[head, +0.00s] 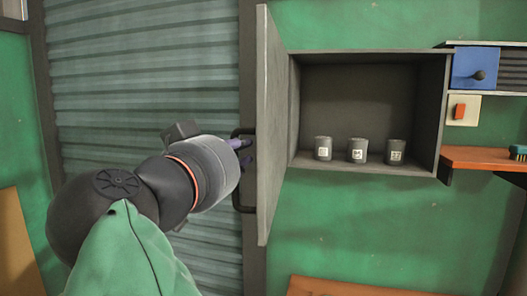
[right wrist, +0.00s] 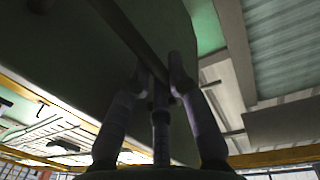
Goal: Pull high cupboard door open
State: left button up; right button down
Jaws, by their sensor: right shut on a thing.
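The grey high cupboard (head: 370,110) hangs on the green wall, its inside in plain view. Its door (head: 268,120) stands swung out on the left side, seen nearly edge-on. The dark bar handle (head: 243,209) is on the door's left-hand face, partly hidden by my wrist. My right gripper (head: 247,153) is shut on the handle, its purple fingers mostly hidden behind the wrist. In the right wrist view, the fingers of the right gripper (right wrist: 161,80) close around the dark handle bar (right wrist: 128,35) in front of the door's face (right wrist: 60,45). My left gripper is not in view.
Three grey labelled cups (head: 357,150) stand on the cupboard floor. To the right are a blue box with a knob (head: 475,68), a red switch (head: 460,110) and an orange shelf (head: 485,158). A ribbed shutter (head: 140,80) lies behind my arm.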

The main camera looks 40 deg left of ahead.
jog(key=shift+s+a+f, duration=0.1)
jog(key=shift+s+a, duration=0.05)
jog(key=shift+a, duration=0.15)
jog(key=c, duration=1.4)
grip_release()
jog(key=shift+s, duration=0.15)
jog(key=shift+d, duration=0.1)
